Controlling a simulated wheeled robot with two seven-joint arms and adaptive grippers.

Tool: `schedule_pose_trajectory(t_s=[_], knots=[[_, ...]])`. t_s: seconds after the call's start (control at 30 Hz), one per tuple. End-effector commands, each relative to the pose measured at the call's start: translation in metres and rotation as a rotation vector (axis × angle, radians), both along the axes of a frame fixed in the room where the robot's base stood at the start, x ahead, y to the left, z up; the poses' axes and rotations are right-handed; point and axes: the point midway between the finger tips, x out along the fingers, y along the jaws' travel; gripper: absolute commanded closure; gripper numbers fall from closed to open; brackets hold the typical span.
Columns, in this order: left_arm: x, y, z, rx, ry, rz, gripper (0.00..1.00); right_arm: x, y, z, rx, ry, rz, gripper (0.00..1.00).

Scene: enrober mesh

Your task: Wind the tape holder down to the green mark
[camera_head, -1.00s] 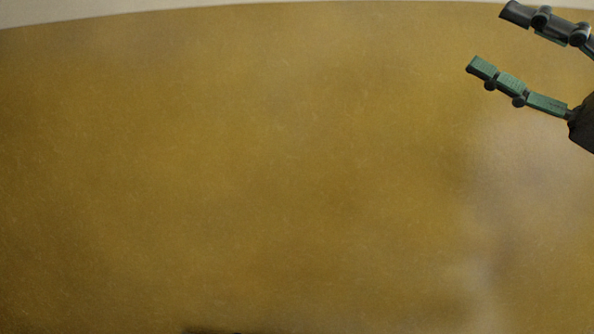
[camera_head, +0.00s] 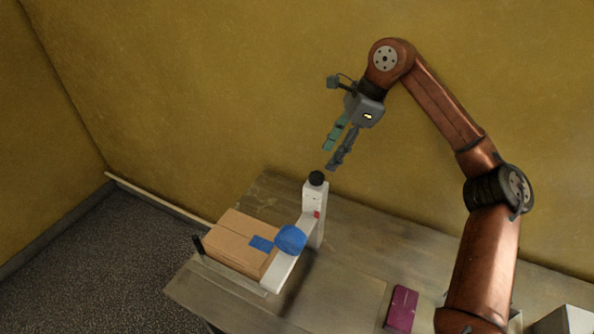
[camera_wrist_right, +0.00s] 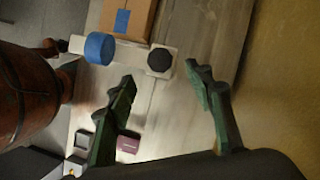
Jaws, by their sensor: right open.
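A white tape stand (camera_head: 314,202) stands on the table, with a black round knob (camera_head: 316,178) on top of its column. A blue tape roll (camera_head: 290,239) sits on the holder that reaches out from the column, beside a cardboard box (camera_head: 240,240). A small red mark shows on the column; I cannot make out a green one. My right gripper (camera_head: 329,157) is open and empty above the knob, fingers pointing down. In the right wrist view the knob (camera_wrist_right: 161,60) lies ahead between the open fingers, apart from them. My left gripper is out of view.
The wooden table (camera_head: 345,275) has free room right of the stand. A maroon box (camera_head: 402,308) lies near its front, with a pale box (camera_head: 568,320) at the lower right. The yellow wall (camera_head: 230,90) rises behind the table.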

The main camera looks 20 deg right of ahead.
Motion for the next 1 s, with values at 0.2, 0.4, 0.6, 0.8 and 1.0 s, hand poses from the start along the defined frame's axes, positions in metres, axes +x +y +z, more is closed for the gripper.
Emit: schedule_pose_trajectory(t_s=[0.2, 0.4, 0.6, 0.8, 1.0], knots=[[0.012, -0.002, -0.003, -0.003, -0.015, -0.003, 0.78, 0.004, 0.012, -0.030, -0.002, 0.009, 0.000, 0.52], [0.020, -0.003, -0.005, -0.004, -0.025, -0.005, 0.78, 0.008, 0.023, -0.057, 0.000, 0.007, 0.002, 0.52], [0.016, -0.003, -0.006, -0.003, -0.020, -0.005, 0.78, 0.010, 0.028, -0.069, 0.000, 0.005, 0.001, 0.52], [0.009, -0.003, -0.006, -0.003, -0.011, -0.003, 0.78, 0.010, 0.028, -0.070, 0.000, 0.004, 0.002, 0.52], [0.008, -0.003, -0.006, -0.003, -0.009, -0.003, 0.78, 0.011, 0.029, -0.069, 0.000, 0.004, 0.002, 0.61]])
